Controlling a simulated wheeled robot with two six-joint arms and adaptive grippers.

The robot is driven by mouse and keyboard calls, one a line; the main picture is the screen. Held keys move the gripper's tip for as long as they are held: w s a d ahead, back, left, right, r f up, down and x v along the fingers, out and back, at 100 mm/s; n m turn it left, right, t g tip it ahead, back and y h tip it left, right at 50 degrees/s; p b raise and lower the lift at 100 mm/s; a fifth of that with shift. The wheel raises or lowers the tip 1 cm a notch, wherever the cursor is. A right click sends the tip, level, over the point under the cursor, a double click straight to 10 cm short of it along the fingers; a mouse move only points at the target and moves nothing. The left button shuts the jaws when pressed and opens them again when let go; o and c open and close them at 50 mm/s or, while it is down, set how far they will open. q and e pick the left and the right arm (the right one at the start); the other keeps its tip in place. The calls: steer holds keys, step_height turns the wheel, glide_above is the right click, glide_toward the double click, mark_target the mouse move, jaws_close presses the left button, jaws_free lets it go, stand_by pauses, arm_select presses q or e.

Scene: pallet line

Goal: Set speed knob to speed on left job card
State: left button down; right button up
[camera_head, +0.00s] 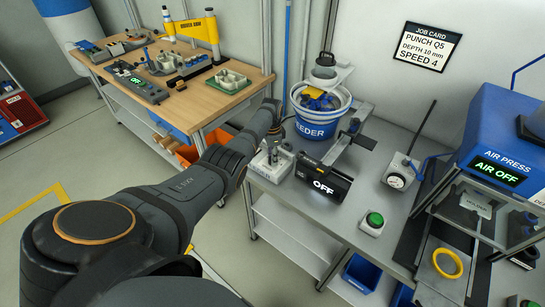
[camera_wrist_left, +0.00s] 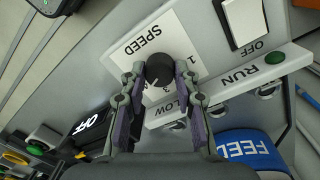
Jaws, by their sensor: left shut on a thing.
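In the left wrist view, my left gripper (camera_wrist_left: 160,80) is shut on the round black speed knob (camera_wrist_left: 160,67), with a finger on each side. The knob sits on a white plate (camera_wrist_left: 135,42) marked SPEED, seen upside down. A pale pointer line shows on the knob's lower left side, near a 3; a 1 shows to the right. Other numbers are hidden by the fingers. In the head view, a job card (camera_head: 424,47) on the wall reads PUNCH Q5, DEPTH 10 mm, SPEED 4. It is the only card in view. My right gripper is not seen.
A blue and white feeder bowl (camera_head: 320,112) stands at the back of the grey bench (camera_head: 345,236). A display (camera_head: 323,184) reads OFF. A green button box (camera_head: 373,222) and a press (camera_head: 505,150) reading AIR OFF are to the right. A wooden-topped table (camera_head: 213,98) stands left.

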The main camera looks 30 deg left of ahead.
arm_select(q)
steer(key=shift+w, duration=0.1)
steer(key=c, duration=1)
jaws_free()
steer(key=r, duration=1.2)
steer(key=shift+w+a, duration=0.15)
steer(key=shift+a, duration=0.05)
